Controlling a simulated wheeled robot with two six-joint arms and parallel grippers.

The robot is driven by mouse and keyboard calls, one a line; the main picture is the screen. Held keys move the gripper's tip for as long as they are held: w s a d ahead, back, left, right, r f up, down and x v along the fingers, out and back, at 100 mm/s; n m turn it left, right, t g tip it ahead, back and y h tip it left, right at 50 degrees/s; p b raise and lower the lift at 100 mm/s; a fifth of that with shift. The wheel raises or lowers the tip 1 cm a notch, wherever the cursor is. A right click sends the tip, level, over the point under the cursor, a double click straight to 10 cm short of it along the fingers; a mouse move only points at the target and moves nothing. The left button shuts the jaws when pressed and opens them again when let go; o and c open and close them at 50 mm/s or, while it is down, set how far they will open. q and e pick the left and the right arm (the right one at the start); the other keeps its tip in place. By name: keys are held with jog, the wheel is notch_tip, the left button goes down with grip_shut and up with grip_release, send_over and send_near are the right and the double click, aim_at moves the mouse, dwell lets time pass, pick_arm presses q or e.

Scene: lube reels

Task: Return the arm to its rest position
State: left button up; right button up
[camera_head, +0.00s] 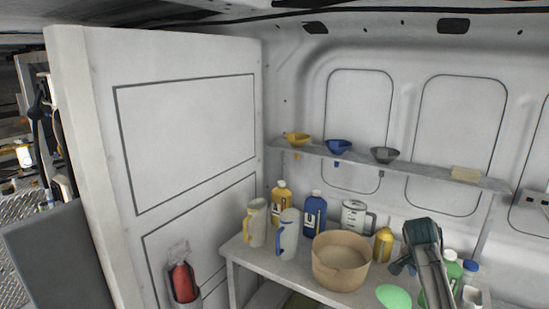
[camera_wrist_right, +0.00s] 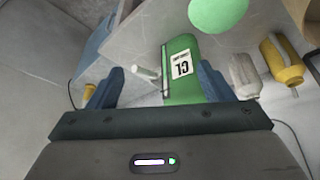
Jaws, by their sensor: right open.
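My right arm (camera_head: 430,262) rises from the bottom right of the head view, over the right part of the bench. Its gripper (camera_head: 403,267) points down and to the left. In the right wrist view the two blue fingers of my right gripper (camera_wrist_right: 160,84) stand wide apart. A green container (camera_wrist_right: 182,68) with a white label shows between them in the picture, and I cannot tell how far beyond the fingertips it is. Nothing appears gripped. My left gripper is not in view.
The bench (camera_head: 285,274) holds a tan bowl (camera_head: 341,262), jugs and bottles, including a yellow bottle (camera_head: 383,245) left of my arm. A light green round thing (camera_head: 393,297) lies near the front. A shelf (camera_head: 400,167) with funnels (camera_head: 338,147) runs above. Free air lies in front.

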jog(key=s+a+f+n+t+y, duration=0.1)
jog(key=s+a+f+n, duration=0.25)
jog(key=s+f, duration=0.45)
jog(key=s+a+f+n, duration=0.3)
jog(key=s+f+n, duration=0.1)
jog(key=s+f, duration=0.4)
jog(key=s+a+r+n+t+y, duration=0.1)
jog(key=s+a+n, duration=0.2)
jog(key=s, duration=0.9)
jog(key=s+a+r+n+y, duration=0.15)
jog(key=s+a+n, duration=0.25)
jog(key=s, duration=0.8)
notch_tip(320, 180, down, 38)
jog(key=d+g+b, duration=0.1)
jog(key=d+b, duration=0.2)
jog(key=b, duration=0.5)
pick_arm(q)
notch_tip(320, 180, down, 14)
jog(key=b, duration=0.6)
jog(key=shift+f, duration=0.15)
pick_arm(e)
jog(key=s+f, duration=0.9)
jog(key=f, duration=0.4)
jog(key=s+d+f+g, duration=0.1)
jog(key=s+f, duration=0.9)
jog(key=f, duration=0.3)
jog(key=shift+s, duration=0.15)
